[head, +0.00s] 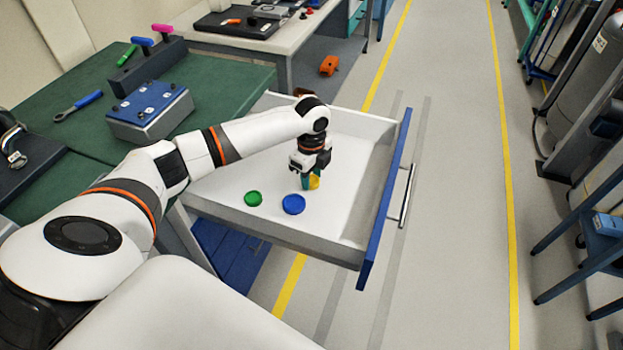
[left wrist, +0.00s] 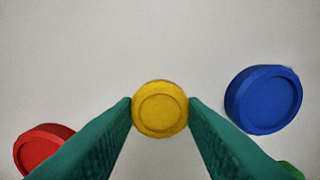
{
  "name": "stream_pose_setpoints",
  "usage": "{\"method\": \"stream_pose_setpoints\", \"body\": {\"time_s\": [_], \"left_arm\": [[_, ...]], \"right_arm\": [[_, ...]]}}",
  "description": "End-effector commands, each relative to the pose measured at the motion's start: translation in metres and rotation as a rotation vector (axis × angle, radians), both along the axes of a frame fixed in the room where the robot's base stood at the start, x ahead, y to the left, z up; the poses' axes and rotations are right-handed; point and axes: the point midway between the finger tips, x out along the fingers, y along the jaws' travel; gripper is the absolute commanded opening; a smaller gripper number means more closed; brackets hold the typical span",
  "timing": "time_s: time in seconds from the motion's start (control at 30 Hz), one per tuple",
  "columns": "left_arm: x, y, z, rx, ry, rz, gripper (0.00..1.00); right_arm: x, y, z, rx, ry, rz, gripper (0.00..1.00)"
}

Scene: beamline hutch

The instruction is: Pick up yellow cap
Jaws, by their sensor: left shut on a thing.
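The yellow cap (left wrist: 160,109) is a round disc between the two green fingers of my left gripper (left wrist: 160,112) in the left wrist view. Both fingertips touch its sides, and the gripper is shut on it. In the head view the yellow cap (head: 315,182) shows partly behind the fingers of the left gripper (head: 308,182), inside the open white drawer (head: 345,205). I cannot tell whether the cap still touches the drawer floor. My right gripper is not in view.
A blue cap (head: 294,204) and a green cap (head: 253,198) lie on the drawer floor beside the gripper. A red cap (left wrist: 42,150) shows in the left wrist view. The drawer's blue front (head: 386,200) and low walls surround the arm's end. A green-topped bench (head: 75,140) stands at left.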

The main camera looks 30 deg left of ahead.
Motion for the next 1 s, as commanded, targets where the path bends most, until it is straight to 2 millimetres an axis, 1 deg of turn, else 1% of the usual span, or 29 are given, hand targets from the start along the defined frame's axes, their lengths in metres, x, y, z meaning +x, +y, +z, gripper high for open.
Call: {"method": "stream_pose_setpoints", "body": {"time_s": [0.07, 0.17, 0.27, 0.4, 0.5, 0.6, 0.73, 1.0], "left_arm": [[0.0, 0.0, 0.003, 0.0, -0.001, 0.0, 0.16], [0.001, 0.0, 0.013, 0.0, -0.003, 0.0, 0.16], [0.001, 0.0, 0.032, 0.0, -0.004, 0.0, 0.16], [0.001, 0.0, 0.061, 0.0, -0.005, 0.0, 0.16], [0.001, 0.0, 0.079, -0.001, -0.004, 0.0, 0.16], [0.001, 0.0, 0.092, -0.001, -0.003, 0.001, 0.16], [0.001, 0.0, 0.1, -0.001, -0.001, 0.001, 0.16], [0.0, 0.0, 0.1, -0.001, 0.0, 0.001, 0.16]], "right_arm": [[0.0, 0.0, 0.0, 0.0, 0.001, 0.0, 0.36], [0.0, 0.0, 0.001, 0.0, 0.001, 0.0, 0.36], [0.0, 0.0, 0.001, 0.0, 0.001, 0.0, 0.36], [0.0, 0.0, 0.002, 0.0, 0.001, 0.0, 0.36], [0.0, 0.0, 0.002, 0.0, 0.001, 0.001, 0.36], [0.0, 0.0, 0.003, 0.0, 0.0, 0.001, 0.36], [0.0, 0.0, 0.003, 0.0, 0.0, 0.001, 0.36], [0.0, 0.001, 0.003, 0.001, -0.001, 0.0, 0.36]]}}
